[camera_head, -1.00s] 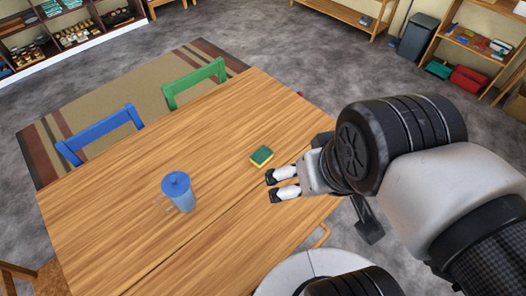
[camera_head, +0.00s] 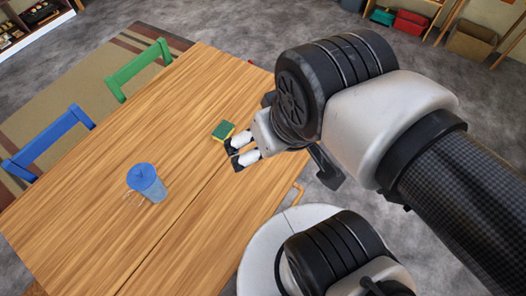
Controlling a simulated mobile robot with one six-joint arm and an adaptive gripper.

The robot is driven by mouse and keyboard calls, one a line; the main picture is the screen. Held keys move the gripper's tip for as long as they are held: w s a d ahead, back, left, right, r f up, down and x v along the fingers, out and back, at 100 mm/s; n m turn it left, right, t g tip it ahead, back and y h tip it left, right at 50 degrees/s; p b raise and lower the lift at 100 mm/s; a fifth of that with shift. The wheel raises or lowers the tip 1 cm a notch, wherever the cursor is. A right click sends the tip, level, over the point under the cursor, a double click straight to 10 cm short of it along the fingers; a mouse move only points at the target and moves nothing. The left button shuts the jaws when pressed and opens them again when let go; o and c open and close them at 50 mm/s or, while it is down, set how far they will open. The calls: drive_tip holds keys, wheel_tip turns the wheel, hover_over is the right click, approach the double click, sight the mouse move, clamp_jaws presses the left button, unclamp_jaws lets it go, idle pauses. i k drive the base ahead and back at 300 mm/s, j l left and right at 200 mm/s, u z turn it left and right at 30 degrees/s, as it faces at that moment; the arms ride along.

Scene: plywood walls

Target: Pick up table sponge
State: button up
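The sponge (camera_head: 223,130), green on top with a yellow underside, lies on the wooden table (camera_head: 170,130) towards its right side. My gripper (camera_head: 233,156) is just below and right of the sponge in the picture, with its two fingers pointing left. The fingers are spread with a gap between them and hold nothing. The near edge of the sponge is very close to the upper finger, and I cannot tell whether they touch.
A blue-lidded pitcher (camera_head: 146,182) stands on the table left of my gripper. A blue chair (camera_head: 48,142) and a green chair (camera_head: 139,70) stand at the far left edge. The tabletop between pitcher and sponge is clear.

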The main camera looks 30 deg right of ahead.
sight(225, 129)
drive_tip(key=i+l, duration=0.15)
drive_tip(key=l, duration=0.2)
drive_tip(key=i+l, duration=0.15)
drive_tip(key=l, duration=0.15)
drive_tip(key=i+l, duration=0.15)
drive_tip(key=l, duration=0.2)
drive_tip(key=i+l+u, duration=0.1)
drive_tip(key=l+u, duration=0.15)
drive_tip(key=u, duration=0.25)
drive_tip(key=l+u, duration=0.25)
drive_tip(key=u, duration=0.25)
drive_tip(key=l+u, duration=0.3)
drive_tip(key=u, duration=0.95)
